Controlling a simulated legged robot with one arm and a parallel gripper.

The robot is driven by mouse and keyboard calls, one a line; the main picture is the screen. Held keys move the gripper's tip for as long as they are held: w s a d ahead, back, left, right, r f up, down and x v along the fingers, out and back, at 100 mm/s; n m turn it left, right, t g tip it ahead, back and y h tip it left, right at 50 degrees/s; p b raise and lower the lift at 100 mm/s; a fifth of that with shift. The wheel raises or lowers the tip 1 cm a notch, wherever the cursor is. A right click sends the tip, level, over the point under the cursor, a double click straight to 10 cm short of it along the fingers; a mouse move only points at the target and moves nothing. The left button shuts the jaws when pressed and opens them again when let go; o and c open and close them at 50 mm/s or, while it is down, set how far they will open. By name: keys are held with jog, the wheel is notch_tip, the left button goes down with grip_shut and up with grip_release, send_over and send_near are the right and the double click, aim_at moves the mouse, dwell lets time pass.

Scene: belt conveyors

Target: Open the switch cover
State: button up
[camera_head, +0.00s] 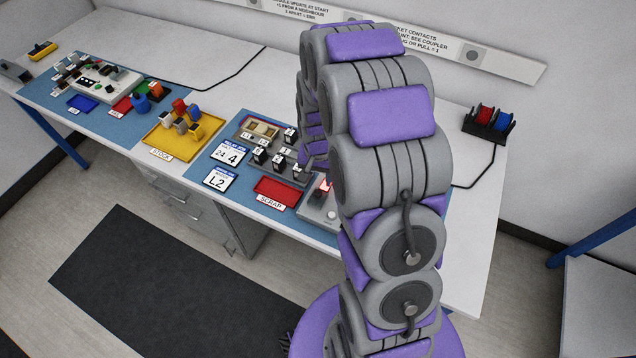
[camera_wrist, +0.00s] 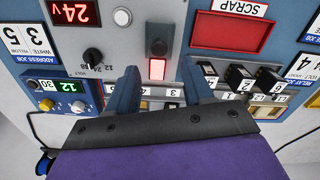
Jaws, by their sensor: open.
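In the wrist view, a grey control panel (camera_wrist: 205,15) carries a dark upright part with a round spot (camera_wrist: 159,38) and a glowing red rectangle (camera_wrist: 157,69) just beside it. Which of these is the switch cover I cannot tell for sure. My gripper (camera_wrist: 159,64) is open, its two dark blue fingers apart on either side of the red rectangle, with nothing seen between them. Contact with the panel cannot be judged. In the head view, the panel (camera_head: 316,211) and its red glow (camera_head: 325,185) show beside my arm, which hides my gripper.
The panel also has a red 24V display (camera_wrist: 73,12), a black knob (camera_wrist: 93,56) and a white button (camera_wrist: 122,16). A red scrap tray (camera_wrist: 228,32) and black relay blocks (camera_wrist: 238,75) sit close by. A yellow stock tray (camera_head: 181,143) stands further left on the bench.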

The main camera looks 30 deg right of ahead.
aim_at(318, 191)
notch_tip(318, 191, up, 11)
jog(key=p, duration=0.1)
jog(key=shift+r, duration=0.1)
dwell(0.6)
